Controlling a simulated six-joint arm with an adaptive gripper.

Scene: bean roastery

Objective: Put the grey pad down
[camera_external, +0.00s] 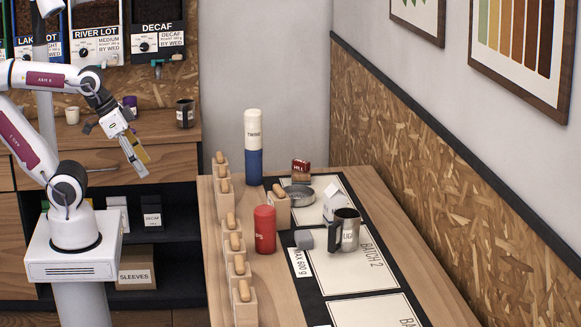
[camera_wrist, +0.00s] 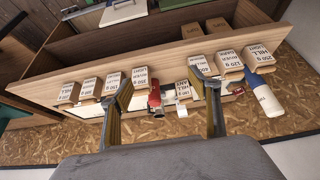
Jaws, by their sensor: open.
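A small grey block (camera_external: 304,239), which looks like the grey pad, rests on the black mat (camera_external: 314,287) on the wooden table, just left of the dark mug. My gripper (camera_external: 142,160) hangs in the air left of the table, well apart from the block. In the wrist view my gripper (camera_wrist: 164,84) has its two yellowish fingers spread wide, with nothing between them. The block cannot be made out clearly in the wrist view.
A dark mug (camera_external: 347,230), red cylinder (camera_external: 264,229), white carton (camera_external: 333,204), metal dish (camera_external: 299,194) and tall blue-and-white bottle (camera_external: 254,150) stand on the table (camera_external: 400,219). Several wooden holders line its left edge. The white batch panel (camera_external: 364,272) in front is bare.

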